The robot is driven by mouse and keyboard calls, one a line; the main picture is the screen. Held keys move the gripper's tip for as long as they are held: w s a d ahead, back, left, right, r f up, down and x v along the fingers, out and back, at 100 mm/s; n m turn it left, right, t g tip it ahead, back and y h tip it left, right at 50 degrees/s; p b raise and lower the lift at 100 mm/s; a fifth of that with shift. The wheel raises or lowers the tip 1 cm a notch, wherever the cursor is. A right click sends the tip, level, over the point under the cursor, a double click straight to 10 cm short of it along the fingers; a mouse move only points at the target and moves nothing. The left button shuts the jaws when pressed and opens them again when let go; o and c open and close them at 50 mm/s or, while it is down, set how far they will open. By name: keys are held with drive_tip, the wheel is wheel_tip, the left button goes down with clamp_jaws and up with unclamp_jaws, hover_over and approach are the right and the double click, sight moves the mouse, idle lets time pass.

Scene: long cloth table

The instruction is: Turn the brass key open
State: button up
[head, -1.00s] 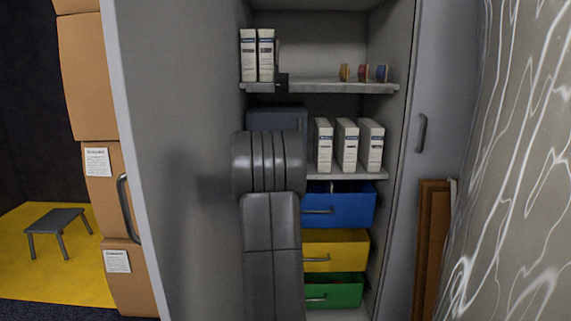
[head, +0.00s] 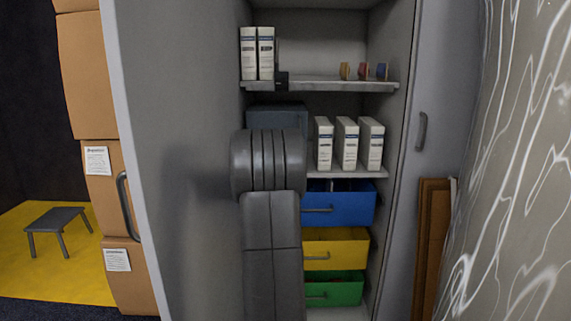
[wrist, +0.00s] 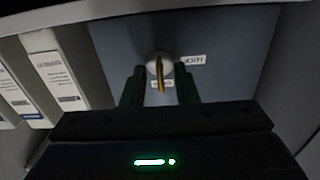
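The brass key (wrist: 160,80) sits in a round pale lock face on the front of a blue-grey box (wrist: 228,45). Its bow stands roughly upright in the wrist view. Two small white labels are beside and below it; I cannot read them surely. My gripper (wrist: 160,88) is open, with one dark finger on each side of the key and a visible gap to it on both sides. In the head view the blue-grey box (head: 290,117) stands on the middle shelf, mostly hidden behind my arm. The key and gripper are hidden there.
White binders (head: 347,144) stand right of the box on the same shelf. A shelf (head: 330,87) is above, and blue (head: 350,205), yellow (head: 345,252) and green (head: 345,290) drawers are below. The open cabinet door (head: 185,250) is close on the left.

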drive_tip(key=s+p, duration=0.2)
drive_tip(key=s, duration=1.1)
drive_tip(key=shift+s, duration=0.35)
drive_tip(key=w+b, duration=0.2)
drive_tip(key=w, duration=1.2)
drive_tip(key=shift+s, duration=0.15)
